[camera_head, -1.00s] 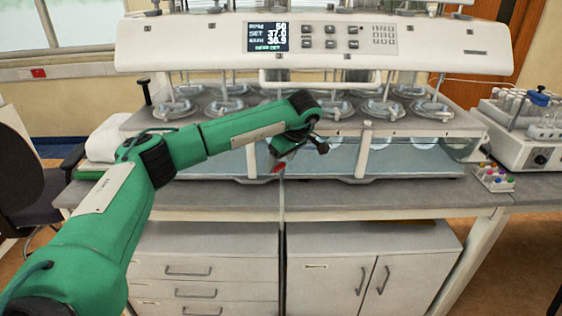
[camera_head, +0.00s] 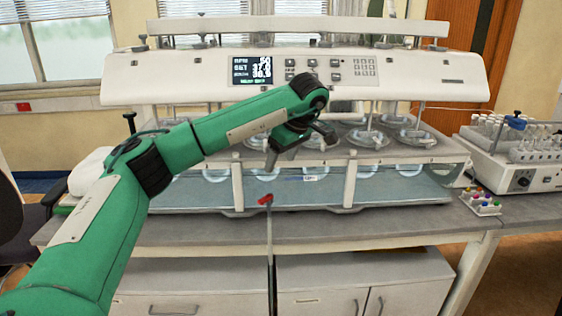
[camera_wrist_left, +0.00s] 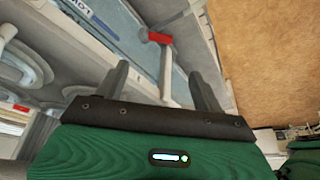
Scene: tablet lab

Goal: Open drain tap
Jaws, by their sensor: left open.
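The drain tap has a red handle (camera_head: 266,200) at the front edge of the water bath (camera_head: 400,188), with a thin grey pipe (camera_head: 269,235) hanging below it. The red handle also shows in the left wrist view (camera_wrist_left: 160,38), lying beyond and between my fingers. My left gripper (camera_head: 301,150) is open and empty, above the handle and apart from it in the head view. Its two fingers also show in the left wrist view (camera_wrist_left: 158,72). Whether the tap's valve is open cannot be told. My right gripper is not in view.
The dissolution machine's panel (camera_head: 300,70) stands above several vessels in the bath. A small rack of coloured caps (camera_head: 482,202) and a tube rack device (camera_head: 525,150) are at the right. White cabinets (camera_head: 190,285) stand below the bench (camera_head: 400,225).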

